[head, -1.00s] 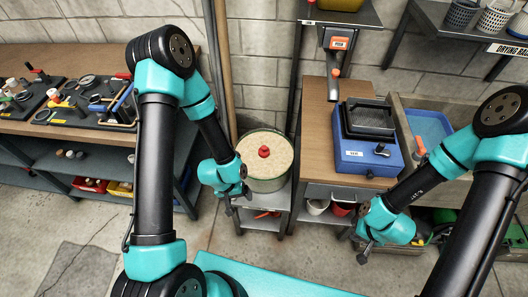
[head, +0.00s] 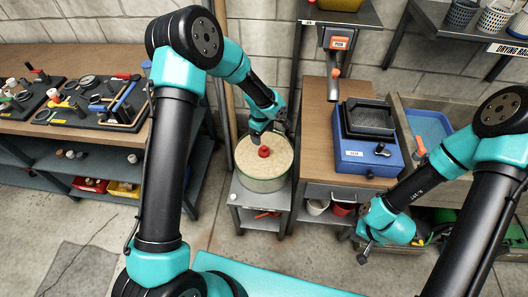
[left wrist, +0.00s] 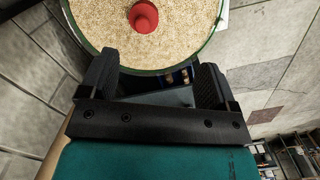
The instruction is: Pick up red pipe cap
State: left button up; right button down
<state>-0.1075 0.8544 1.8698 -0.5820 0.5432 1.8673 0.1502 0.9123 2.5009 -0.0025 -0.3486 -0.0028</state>
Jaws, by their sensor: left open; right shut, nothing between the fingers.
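The red pipe cap (head: 264,152) sits on top of the pale granular fill of a round, green-rimmed tub (head: 262,184). My left gripper (head: 268,132) is above the tub, by its far side and close behind the cap in the head view. In the left wrist view, the cap (left wrist: 144,16) shows at the top, beyond the two open fingers (left wrist: 154,80), with nothing between them. My right gripper (head: 378,252) is shut and empty at the lower right, well away from the cap.
The tub stands on a small grey stand (head: 246,198). A wooden bench with a blue device (head: 366,156) is to the right. An orange-handled tool (head: 337,62) hangs behind. A workbench with tool boards (head: 92,102) is at left. A turquoise surface (head: 270,276) lies in front.

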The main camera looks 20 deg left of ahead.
pick_arm(q)
jog(key=shift+w+r+n+y, duration=0.4)
jog(key=shift+w+r+n, duration=0.3)
jog(key=shift+w+r, duration=0.35)
send_near(264, 151)
notch_tip(264, 151, down, 5)
jog(key=shift+s+f, duration=0.15)
jog(key=shift+f, duration=0.2)
jog(key=shift+f, duration=0.1)
jog(key=shift+w+f, duration=0.15)
jog(key=shift+f, duration=1.1)
jog(key=shift+w+f, duration=0.15)
jog(key=shift+f, duration=1.1)
jog(key=shift+c, duration=0.4)
